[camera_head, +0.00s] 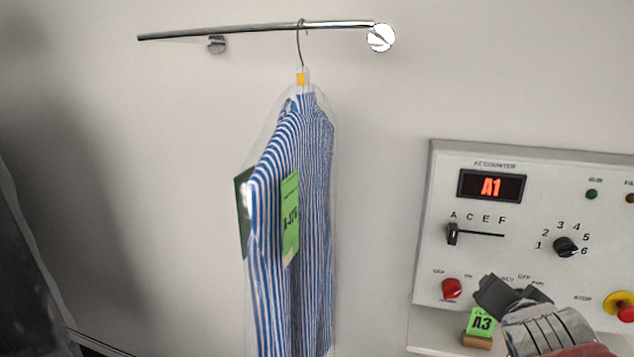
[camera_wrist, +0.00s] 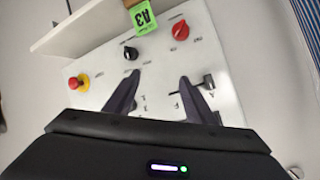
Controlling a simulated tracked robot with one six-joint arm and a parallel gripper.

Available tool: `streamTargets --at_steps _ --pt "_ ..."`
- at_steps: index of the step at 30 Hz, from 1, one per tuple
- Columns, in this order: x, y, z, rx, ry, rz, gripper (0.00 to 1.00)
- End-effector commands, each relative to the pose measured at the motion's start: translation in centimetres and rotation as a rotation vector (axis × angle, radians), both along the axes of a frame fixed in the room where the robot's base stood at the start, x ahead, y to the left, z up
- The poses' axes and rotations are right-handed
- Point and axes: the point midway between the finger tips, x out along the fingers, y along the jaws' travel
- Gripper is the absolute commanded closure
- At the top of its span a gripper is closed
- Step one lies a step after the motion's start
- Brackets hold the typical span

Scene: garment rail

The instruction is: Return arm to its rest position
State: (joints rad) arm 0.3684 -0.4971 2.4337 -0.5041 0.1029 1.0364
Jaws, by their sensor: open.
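My gripper (camera_head: 513,297) is at the lower right of the head view, in front of the lower part of the control panel (camera_head: 440,270). In the wrist view my gripper (camera_wrist: 160,97) shows two dark fingers spread apart with nothing between them. The panel (camera_wrist: 215,60) lies beyond the fingers in that view. Whether the fingertips touch the panel, I cannot tell. Part of the panel's lower row is hidden behind my gripper in the head view.
A striped shirt (camera_head: 315,200) in clear plastic hangs from a chrome rail (camera_head: 260,30). A green A3 tag (camera_head: 481,322) stands on a ledge (camera_head: 440,345) below the panel. The panel carries a red knob (camera_head: 451,288), a yellow-red stop button (camera_head: 622,306) and a lit A1 display (camera_head: 491,187).

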Motion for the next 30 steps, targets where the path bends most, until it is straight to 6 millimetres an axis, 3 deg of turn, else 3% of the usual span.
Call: streamTargets --at_steps 8,18,22,30 --pt "-4.9 7.2 -4.0 -0.117 0.324 0.229 0.5" --pt "-12.9 16.3 -8.1 -0.22 0.64 0.663 0.5" --pt "-14.4 17.6 -8.6 -0.238 0.683 0.755 0.5" --pt "-14.6 17.8 -8.7 -0.241 0.69 0.768 0.5"
